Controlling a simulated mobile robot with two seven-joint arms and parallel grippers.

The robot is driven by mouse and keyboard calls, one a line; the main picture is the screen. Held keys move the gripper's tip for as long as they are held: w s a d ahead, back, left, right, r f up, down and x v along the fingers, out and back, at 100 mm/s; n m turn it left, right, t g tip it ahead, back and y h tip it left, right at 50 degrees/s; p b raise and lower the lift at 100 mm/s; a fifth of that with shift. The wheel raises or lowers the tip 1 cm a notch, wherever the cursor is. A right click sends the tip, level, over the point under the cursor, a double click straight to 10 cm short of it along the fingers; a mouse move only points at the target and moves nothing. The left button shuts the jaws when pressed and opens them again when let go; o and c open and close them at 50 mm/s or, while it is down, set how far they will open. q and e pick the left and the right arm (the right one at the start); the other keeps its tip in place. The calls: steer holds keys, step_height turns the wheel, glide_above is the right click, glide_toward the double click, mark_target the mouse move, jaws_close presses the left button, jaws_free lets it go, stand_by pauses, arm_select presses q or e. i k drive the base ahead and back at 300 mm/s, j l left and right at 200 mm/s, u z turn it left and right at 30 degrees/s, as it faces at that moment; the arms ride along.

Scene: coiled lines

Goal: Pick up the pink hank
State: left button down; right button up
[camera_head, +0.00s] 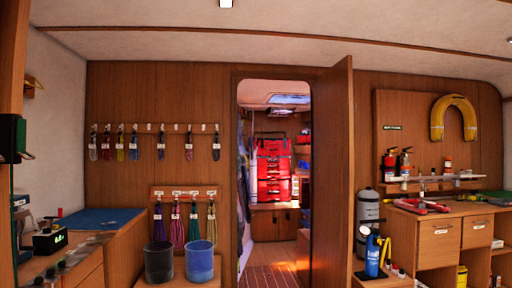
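A pink-magenta hank (177,228) hangs from the lower wooden rack (183,191) on the back wall, left of the doorway. A purple hank (158,222) hangs to its left, a green hank (194,222) to its right, and a yellow-green hank (211,224) farther right. The lower end of the pink hank is close to the two buckets in the picture. Neither of my grippers can be made out in this view.
A dark bucket (158,263) and a blue bucket (199,262) stand on a low wooden surface in front of the hanks. Smaller coils hang on the upper rack (155,132). The doorway has an open wooden door (335,180). Counters flank both sides.

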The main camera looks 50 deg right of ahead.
mark_target(189, 146)
steer(key=i+l+z, duration=0.45)
steer(key=l, duration=0.25)
steer(key=i+l+z, duration=0.5)
steer(key=i, duration=0.25)
